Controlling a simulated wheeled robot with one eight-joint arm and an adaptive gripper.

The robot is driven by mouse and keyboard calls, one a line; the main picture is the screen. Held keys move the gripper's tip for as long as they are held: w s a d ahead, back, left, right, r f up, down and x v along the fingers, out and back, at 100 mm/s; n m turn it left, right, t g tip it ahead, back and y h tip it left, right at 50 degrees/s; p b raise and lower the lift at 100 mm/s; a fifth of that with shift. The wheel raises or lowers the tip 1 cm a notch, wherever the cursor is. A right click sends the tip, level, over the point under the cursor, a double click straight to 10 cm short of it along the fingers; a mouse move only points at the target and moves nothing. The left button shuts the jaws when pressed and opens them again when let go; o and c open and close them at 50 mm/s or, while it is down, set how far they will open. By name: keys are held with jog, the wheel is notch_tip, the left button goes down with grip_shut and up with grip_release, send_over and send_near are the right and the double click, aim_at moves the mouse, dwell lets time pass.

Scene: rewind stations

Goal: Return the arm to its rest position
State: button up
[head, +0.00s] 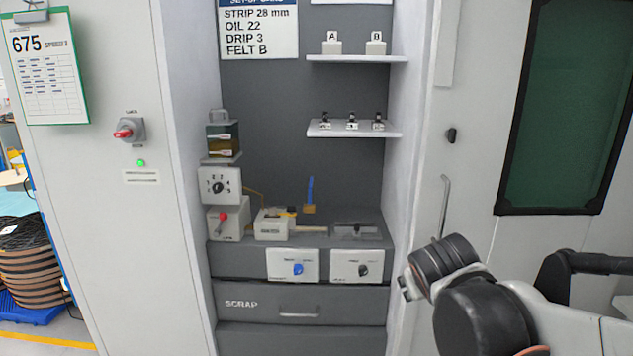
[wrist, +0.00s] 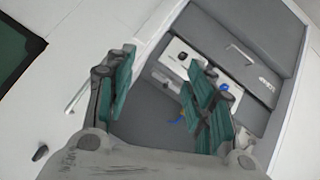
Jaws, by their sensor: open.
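My arm reaches in from the lower right of the head view, with dark joints and pale links. In the wrist view my gripper (wrist: 160,85) is open, its two green-padded fingers wide apart with nothing between them. It hangs in free space in front of the grey cabinet alcove. The drawer front (wrist: 225,50) and the knob panel show beyond the fingers, tilted in the picture. In the head view the gripper's fingers cannot be made out at the end of the arm.
The alcove holds a bench with knob panels (head: 293,266), a SCRAP drawer (head: 300,303), and two shelves (head: 354,129) with small parts. A lever handle (head: 445,205) and a dark green window (head: 566,105) are on the right wall, near my arm. A red switch (head: 124,133) is on the left panel.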

jog(key=s+a+f+m+g+y, duration=0.1)
jog(key=s+f, duration=0.3)
jog(key=s, duration=1.4)
jog(key=shift+s+a+m+g+y, duration=0.2)
jog(key=shift+s+m+g+y, duration=0.15)
jog(key=shift+m+g+y, duration=0.4)
